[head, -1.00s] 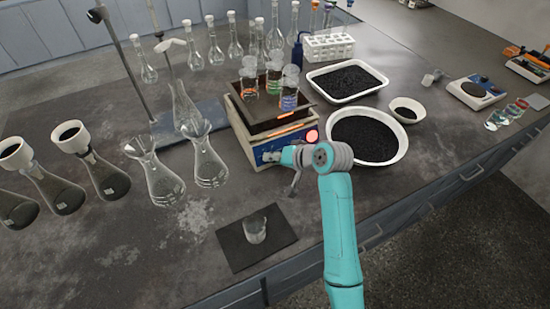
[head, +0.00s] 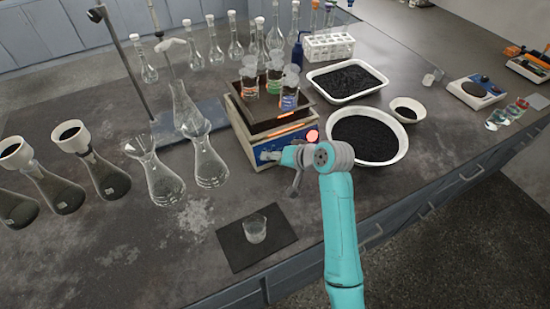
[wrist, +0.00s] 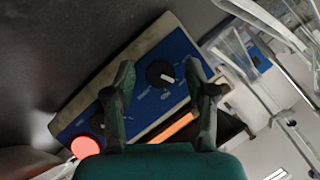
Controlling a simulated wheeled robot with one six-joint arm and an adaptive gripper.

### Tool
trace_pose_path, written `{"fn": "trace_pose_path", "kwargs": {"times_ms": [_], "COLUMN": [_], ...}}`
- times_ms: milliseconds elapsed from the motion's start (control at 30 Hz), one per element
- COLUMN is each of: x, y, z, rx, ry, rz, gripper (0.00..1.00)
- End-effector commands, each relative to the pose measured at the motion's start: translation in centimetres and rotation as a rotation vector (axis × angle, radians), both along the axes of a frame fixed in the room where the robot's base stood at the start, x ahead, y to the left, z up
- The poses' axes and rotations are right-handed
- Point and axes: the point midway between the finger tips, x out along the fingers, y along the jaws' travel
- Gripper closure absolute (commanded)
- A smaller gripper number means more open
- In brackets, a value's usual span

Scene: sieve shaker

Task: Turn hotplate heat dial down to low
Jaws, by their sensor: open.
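The hotplate (head: 237,122) has a blue front panel facing my gripper. In the wrist view, a black dial (wrist: 160,73) with a white pointer mark lies between the two fingers. The small print around it is too blurred to read. A round red light (wrist: 85,147) glows at the panel's end. My gripper (wrist: 160,76) is open, its fingers on either side of the first dial; I cannot tell whether they touch it. In the head view, my gripper (head: 280,160) partly hides the panel.
Several beakers (head: 274,84) stand on the hotplate's top. A white bowl (head: 395,148) of black grains is close to the right. Glass flasks (head: 208,165) stand to the left. A small beaker (head: 255,229) sits on a dark mat in front.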

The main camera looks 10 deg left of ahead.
Motion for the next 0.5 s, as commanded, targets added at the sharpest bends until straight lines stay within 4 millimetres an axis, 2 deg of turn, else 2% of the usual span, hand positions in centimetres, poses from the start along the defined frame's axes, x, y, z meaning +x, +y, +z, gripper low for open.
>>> {"fn": "trace_pose_path", "kwargs": {"times_ms": [500], "x": [-3.7], "y": [-5.8], "z": [5.7], "rx": [-0.001], "ry": [-0.002], "rz": [-0.003], "gripper": [0.44]}}
